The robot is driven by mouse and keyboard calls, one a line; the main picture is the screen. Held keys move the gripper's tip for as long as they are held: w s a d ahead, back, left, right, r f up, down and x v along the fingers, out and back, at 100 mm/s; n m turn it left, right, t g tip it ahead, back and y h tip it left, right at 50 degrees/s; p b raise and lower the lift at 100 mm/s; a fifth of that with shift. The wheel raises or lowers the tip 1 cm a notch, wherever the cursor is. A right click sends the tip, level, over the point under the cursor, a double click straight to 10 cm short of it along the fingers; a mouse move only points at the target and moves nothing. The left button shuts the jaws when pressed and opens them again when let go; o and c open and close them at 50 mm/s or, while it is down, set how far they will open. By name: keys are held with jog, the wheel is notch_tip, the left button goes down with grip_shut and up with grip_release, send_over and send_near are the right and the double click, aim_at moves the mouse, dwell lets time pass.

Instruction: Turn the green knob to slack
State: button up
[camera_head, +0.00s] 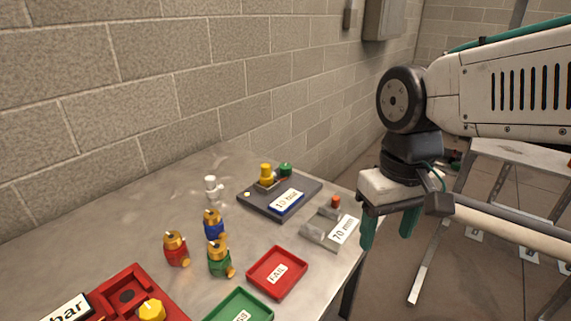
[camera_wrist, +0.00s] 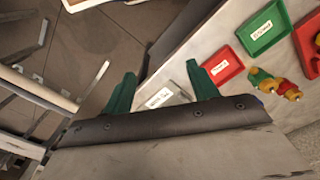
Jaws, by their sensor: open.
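A small green knob (camera_head: 285,169) sits at the back of a dark grey base plate (camera_head: 262,208) on the table, beside a yellow fitting (camera_head: 266,174). The gripper also shows in the wrist view (camera_wrist: 160,75), where I cannot make out the knob.
A grey block labelled 70 mm (camera_head: 322,232) lies between the plate and my gripper. A red FAIL tray (camera_head: 257,282), a green tray (camera_head: 228,317) and several coloured valves (camera_head: 219,260) stand nearer. A block wall (camera_head: 180,90) runs behind the table.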

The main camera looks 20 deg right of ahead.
jog(key=w+a+f+m+g, duration=0.1)
jog(key=w+m, duration=0.1)
jog(key=w, duration=1.8)
jog(key=m+t, duration=0.1)
jog(key=m, duration=0.4)
send_over(285, 166)
notch_tip(285, 166, down, 5)
jog(key=shift+w+d+r, duration=0.1)
jog(key=shift+r+m, duration=0.2)
jog(key=shift+m, duration=0.3)
jog(key=shift+f, duration=0.6)
notch_tip(285, 166, down, 7)
jog(key=shift+r, duration=0.15)
jog(key=c, duration=1)
